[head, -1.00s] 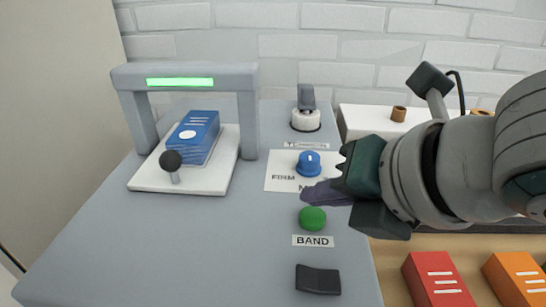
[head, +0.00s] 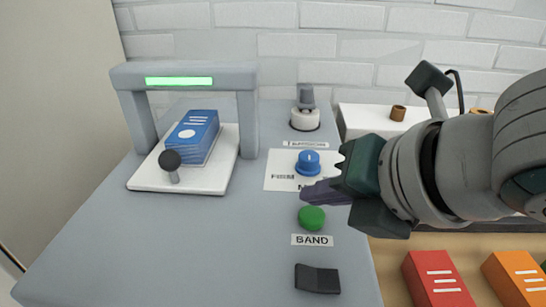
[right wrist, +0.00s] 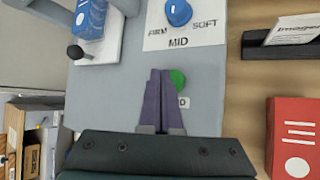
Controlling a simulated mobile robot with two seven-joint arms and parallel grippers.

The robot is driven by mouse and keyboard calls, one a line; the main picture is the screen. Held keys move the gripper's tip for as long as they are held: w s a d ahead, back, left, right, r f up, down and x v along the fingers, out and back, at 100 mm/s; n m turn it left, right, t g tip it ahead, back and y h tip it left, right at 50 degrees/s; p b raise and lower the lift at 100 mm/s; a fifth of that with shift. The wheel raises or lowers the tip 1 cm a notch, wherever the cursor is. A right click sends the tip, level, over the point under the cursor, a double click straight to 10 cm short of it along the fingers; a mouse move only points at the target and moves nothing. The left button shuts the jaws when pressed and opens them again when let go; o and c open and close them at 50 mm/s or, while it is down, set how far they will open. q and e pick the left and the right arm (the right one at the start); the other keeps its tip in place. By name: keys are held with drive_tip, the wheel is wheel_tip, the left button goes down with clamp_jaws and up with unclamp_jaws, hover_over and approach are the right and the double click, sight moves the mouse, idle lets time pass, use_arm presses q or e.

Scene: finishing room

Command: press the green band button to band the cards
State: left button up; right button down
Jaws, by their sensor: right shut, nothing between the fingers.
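The green band button (head: 312,218) sits on the grey machine top, just behind the BAND label (head: 312,240). My right gripper (head: 306,192) is shut and empty. In the head view its purple fingertips appear just behind the button; I cannot tell the height gap. In the right wrist view the fingers (right wrist: 159,76) cover part of the green button (right wrist: 179,80), which shows to their right. The blue cards (head: 193,138) are stacked on a tilted white plate (head: 148,182) under the grey arch (head: 182,70) with a lit green strip. My left gripper is not in view.
A blue dial (head: 308,163) on a white FIRM/SOFT panel stands behind the button. A black rocker (head: 317,279) lies in front. A black-knobbed lever (head: 170,160) stands at the plate. Red (head: 438,281) and orange (head: 516,279) boxes are on the wooden table at right.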

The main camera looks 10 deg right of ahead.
drive_tip(key=shift+f, duration=0.45)
drive_tip(key=shift+f, duration=0.5)
idle(0.7)
drive_tip(key=shift+r+p, duration=0.95)
drive_tip(key=shift+p, duration=0.2)
